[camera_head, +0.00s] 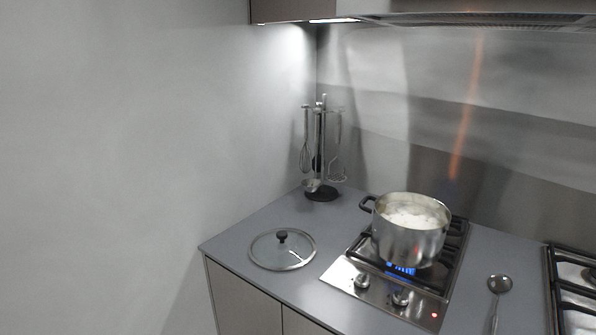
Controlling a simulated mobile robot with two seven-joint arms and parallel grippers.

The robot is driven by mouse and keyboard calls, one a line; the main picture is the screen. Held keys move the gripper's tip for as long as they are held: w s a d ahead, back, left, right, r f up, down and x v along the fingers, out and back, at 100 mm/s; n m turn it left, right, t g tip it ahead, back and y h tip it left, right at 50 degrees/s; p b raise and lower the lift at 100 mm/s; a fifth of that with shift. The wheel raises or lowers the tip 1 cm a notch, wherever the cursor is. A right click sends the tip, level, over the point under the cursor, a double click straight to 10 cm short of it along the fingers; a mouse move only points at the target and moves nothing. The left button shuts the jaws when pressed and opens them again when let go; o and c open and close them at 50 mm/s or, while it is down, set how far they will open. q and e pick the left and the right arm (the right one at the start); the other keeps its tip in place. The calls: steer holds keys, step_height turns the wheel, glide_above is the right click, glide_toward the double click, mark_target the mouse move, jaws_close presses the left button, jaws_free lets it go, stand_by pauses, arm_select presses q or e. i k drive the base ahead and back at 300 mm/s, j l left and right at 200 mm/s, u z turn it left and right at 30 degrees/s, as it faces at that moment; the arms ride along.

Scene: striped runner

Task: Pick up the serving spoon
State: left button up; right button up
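A metal serving spoon (498,289) lies on the grey counter to the right of the lit burner. Its round bowl points to the back and its handle runs toward the front, down to the picture's bottom edge. Nothing covers the part that shows. Neither of my grippers is in view.
A steel pot (408,240) with pale contents stands over a blue flame on the hob (388,308). A glass lid (282,251) lies on the counter (240,238) at left. A utensil stand (321,190) is in the back corner. A second hob (572,290) borders the spoon's right.

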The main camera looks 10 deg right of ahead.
mark_target(504, 284)
steer(key=k+j+z, duration=0.15)
steer(key=z, duration=1.5)
